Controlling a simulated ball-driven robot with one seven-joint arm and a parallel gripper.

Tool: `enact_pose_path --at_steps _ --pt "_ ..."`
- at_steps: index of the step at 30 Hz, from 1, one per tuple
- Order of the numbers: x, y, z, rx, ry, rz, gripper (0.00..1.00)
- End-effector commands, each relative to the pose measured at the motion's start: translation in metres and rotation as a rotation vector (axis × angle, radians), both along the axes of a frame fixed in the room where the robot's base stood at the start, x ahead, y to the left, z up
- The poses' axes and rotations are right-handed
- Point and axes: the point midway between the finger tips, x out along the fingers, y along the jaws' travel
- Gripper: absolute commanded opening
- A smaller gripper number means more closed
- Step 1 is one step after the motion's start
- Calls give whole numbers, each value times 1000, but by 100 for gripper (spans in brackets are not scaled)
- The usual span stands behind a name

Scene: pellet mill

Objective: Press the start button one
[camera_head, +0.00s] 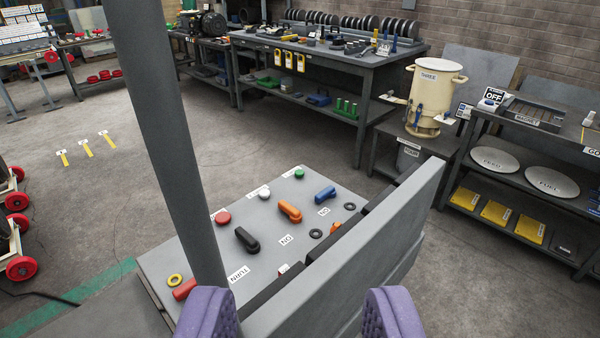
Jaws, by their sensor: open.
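A grey control panel (212,262) lies below and ahead of my gripper. On it are a red round button (222,217), a white round button (264,193) and a green round button (299,173) along its far left side. Beside them are a black knob (247,240), an orange knob (290,212) and a blue knob (324,194). The small labels do not show which button is start button one. My gripper (298,316) is open, its two purple fingertips wide apart at the bottom edge, touching no button.
A dark grey bar (165,120) crosses the left of the view, hiding part of the panel. A grey slab (365,240) rises along the panel's right side. A workbench (370,66), a cream pot (432,92) and a shelf (535,140) stand behind.

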Motion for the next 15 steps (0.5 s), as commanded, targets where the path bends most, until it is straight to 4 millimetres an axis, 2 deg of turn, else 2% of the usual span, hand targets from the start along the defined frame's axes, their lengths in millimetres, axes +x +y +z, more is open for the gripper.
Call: enact_pose_path --at_steps 2,7,15 --pt "0 0 0 0 0 0 40" --pt "0 0 0 0 0 0 1" --pt "0 0 0 0 0 0 0"
